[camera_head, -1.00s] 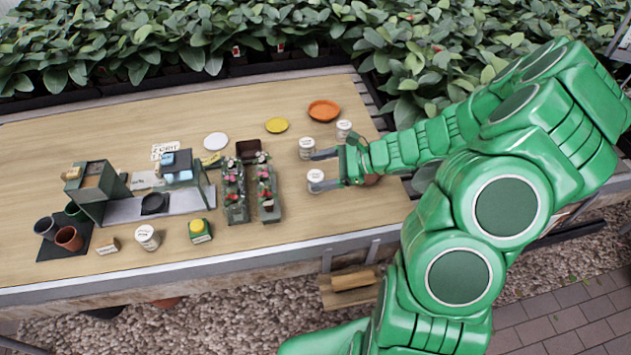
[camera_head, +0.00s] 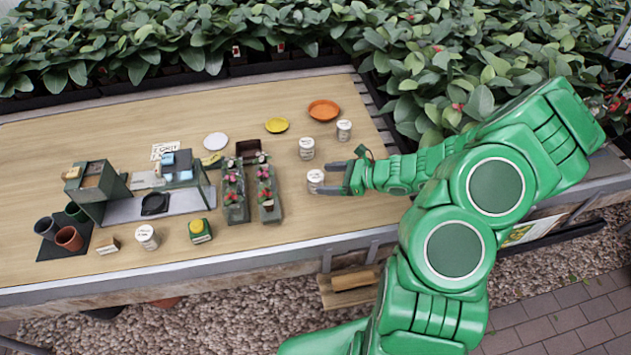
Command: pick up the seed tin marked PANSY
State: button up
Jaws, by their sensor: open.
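Several white seed tins stand on the wooden bench. One is nearest my gripper (camera_head: 316,181), one is farther back (camera_head: 306,148), one is back right (camera_head: 344,130) and one is at the front left (camera_head: 147,237). Their labels are too small to read, so I cannot tell which is marked PANSY. My gripper (camera_head: 332,178) is open, just right of the nearest tin, with its fingers pointing left toward it. The fingertips are close to that tin; I cannot tell whether they touch it or reach around it.
Two planters with flowers (camera_head: 236,212) stand left of the nearest tin. An orange plate (camera_head: 323,110), a yellow plate (camera_head: 276,125) and a white plate (camera_head: 215,141) lie behind. A green-and-yellow box (camera_head: 200,230) is at front left. The bench front right is clear.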

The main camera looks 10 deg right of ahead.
aim_at(322, 177)
jog(key=shift+d+f+x, duration=0.1)
jog(key=shift+f+x, duration=0.05)
jog(key=shift+x, duration=0.6)
jog(key=shift+d+f+x, duration=0.1)
jog(key=shift+x, duration=1.8)
jog(key=shift+w, duration=0.15)
jog(key=c, duration=1)
jog(key=shift+r, duration=0.1)
jog(key=shift+c, duration=0.2)
